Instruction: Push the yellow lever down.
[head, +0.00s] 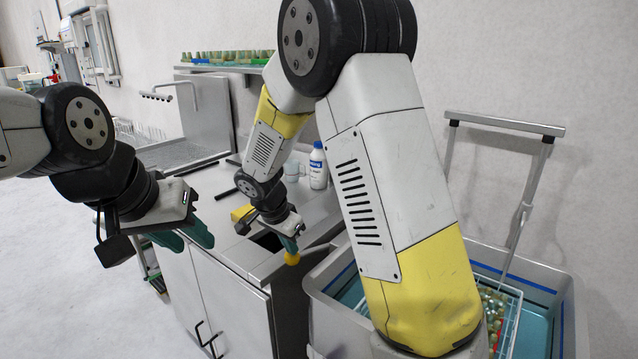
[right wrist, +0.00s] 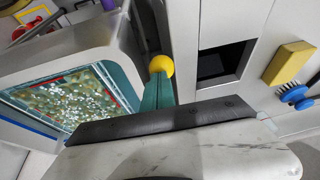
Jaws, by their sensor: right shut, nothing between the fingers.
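The yellow lever shows as a round yellow knob (head: 292,258) at the front right edge of the metal counter, beside the basin. Its stem is hidden. In the right wrist view the knob (right wrist: 161,66) sits right at the tips of my right gripper's green fingers (right wrist: 158,84). My right gripper (head: 291,246) is shut and empty, with its fingertips at or just above the knob; I cannot tell whether they touch. My left gripper (head: 190,238) is left of the counter, its green fingers apart and empty.
The metal basin (head: 334,277) to the right holds a wire basket of eggs in bluish liquid, with a metal lift frame (head: 505,124) above. A white bottle (head: 318,167), cups and a yellow sponge (head: 241,212) stand on the counter. Egg trays (head: 225,57) line the shelf behind.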

